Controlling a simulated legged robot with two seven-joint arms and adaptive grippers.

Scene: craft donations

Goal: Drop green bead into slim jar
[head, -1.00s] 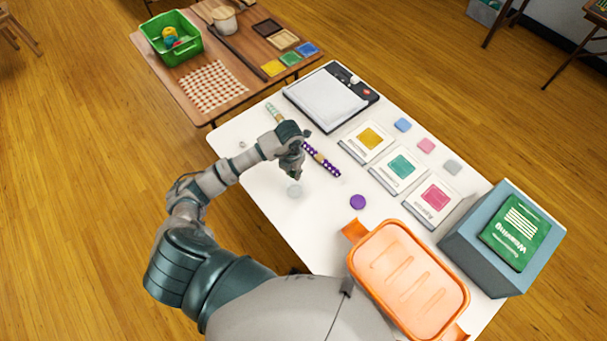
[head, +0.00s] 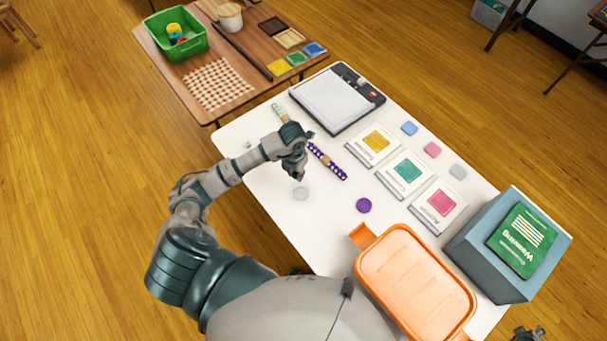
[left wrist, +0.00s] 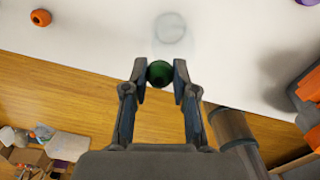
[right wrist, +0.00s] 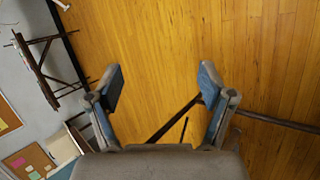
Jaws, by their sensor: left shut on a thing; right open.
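My left gripper (head: 297,177) is shut on the green bead (left wrist: 160,73), which shows between its fingertips in the left wrist view. In the head view the bead is hidden by the fingers. A clear, round, see-through vessel (head: 300,193), seemingly the slim jar, stands on the white table just in front of the left fingertips. It also shows faintly in the left wrist view (left wrist: 170,28), just beyond the bead and apart from it. My right gripper (right wrist: 160,82) is open and empty over the floor, its tip just showing at the head view's bottom right corner.
A patterned stick (head: 326,160) lies behind the left gripper. A purple disc (head: 363,205) and an orange tray (head: 415,285) are to the right. An orange bead (left wrist: 41,18) sits near the table edge. A blue-grey box (head: 490,265) fills the right end.

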